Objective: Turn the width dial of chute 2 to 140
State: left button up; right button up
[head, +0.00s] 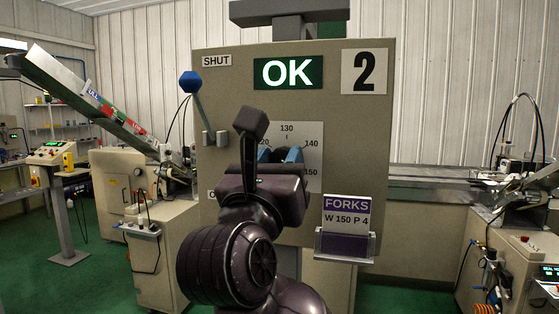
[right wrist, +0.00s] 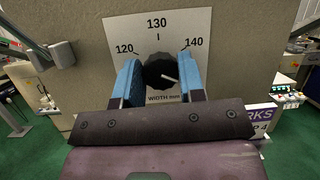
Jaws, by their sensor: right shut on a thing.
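The panel marked 2 carries a white scale plate (head: 312,140) reading 120, 130, 140 and 150 in the head view. The black width dial (right wrist: 155,72) sits in the middle of this plate in the right wrist view. Its white pointer (right wrist: 171,78) points right and slightly down, below the direction of the 140 mark (right wrist: 194,42). My right gripper (right wrist: 159,78) is shut on the dial, one blue finger on each side. In the head view the right gripper (head: 280,156) and wrist hide most of the dial. My left gripper is not in view.
A green OK display (head: 287,72) is lit above the scale. A blue-knobbed lever (head: 191,83) stands up near the SHUT label (head: 216,60). A FORKS card reading W 150 P 4 (head: 346,214) sits in a holder at the lower right. An inclined chute (head: 75,85) rises at left.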

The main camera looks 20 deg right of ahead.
jog(key=shift+s+r+n+t+y+p, duration=0.1)
jog(key=shift+r+n+t+y+p, duration=0.2)
jog(key=shift+n+p, duration=0.3)
jog(key=shift+d+n+y+p, duration=0.1)
jog(key=shift+n+y+p, duration=0.2)
jog(key=shift+n+p, duration=0.6)
jog(key=n+y+p, duration=0.1)
jog(key=n+p, duration=0.2)
jog(key=n+t+y+p, duration=0.1)
jog(key=n+y+p, duration=0.1)
jog(key=n+p, duration=0.1)
jog(key=shift+n+p, duration=0.3)
jog(key=shift+p, duration=0.4)
jog(key=shift+f+n+t+y+p, duration=0.1)
jog(key=shift+n+t+y+p, duration=0.2)
jog(key=shift+n+y+p, duration=0.45)
jog(key=shift+n+y, duration=0.05)
jog(key=shift+n, duration=0.2)
jog(key=n+y, duration=0.1)
jog(key=n, duration=0.1)
jog(key=shift+f+n+p, duration=0.1)
jog(key=shift+n+p, duration=0.2)
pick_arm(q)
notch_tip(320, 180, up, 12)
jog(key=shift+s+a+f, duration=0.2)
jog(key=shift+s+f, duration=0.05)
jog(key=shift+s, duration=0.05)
pick_arm(e)
jog(key=shift+n+y, duration=0.5)
jog(key=shift+n, duration=0.4)
